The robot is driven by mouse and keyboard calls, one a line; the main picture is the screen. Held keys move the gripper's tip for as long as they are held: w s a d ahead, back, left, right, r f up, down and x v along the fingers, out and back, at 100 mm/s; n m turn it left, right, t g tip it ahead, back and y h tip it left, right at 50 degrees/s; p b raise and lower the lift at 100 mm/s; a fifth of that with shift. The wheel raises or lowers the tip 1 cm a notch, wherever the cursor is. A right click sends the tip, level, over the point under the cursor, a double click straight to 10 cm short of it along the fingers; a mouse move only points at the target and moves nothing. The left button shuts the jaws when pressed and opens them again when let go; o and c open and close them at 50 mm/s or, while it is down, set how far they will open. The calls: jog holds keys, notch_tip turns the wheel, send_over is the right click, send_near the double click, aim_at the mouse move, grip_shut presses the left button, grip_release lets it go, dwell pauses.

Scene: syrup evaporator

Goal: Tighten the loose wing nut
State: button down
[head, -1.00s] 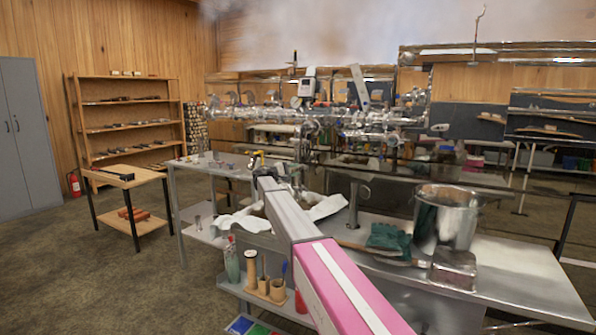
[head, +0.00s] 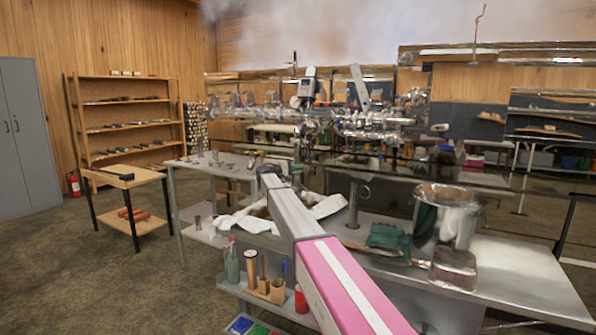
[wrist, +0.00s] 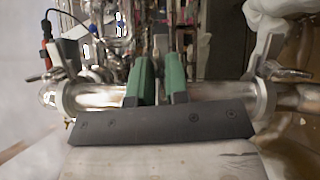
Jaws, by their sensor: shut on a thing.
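In the wrist view, my gripper (wrist: 158,85) has its two green-padded fingers close together, with a narrow gap between them. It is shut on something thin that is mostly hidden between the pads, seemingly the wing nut. A shiny steel pipe (wrist: 205,94) runs across behind the fingers. Clamps with grey wing-shaped handles show on the pipe at the left (wrist: 47,28) and the right (wrist: 266,38), clear of the fingers. In the head view, the steel pipework (head: 375,120) stands beyond my arm, whose far end hides the gripper.
A steel bench (head: 520,275) at the right holds a metal bucket (head: 446,215) and green gloves (head: 388,236). A grey side table (head: 205,163) and a wooden-topped table (head: 120,173) stand left. Open floor lies at the front left. A cable (wrist: 46,32) hangs by the left clamp.

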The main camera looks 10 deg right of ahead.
jog(key=m+y, duration=0.1)
jog(key=m, duration=0.1)
jog(key=shift+m, duration=0.4)
jog(key=c, duration=1.3)
grip_release()
jog(key=shift+o, duration=0.2)
jog(key=shift+a, duration=0.1)
jog(key=v, duration=1)
jog(key=shift+a+r, duration=0.15)
jog(key=shift+a, duration=0.15)
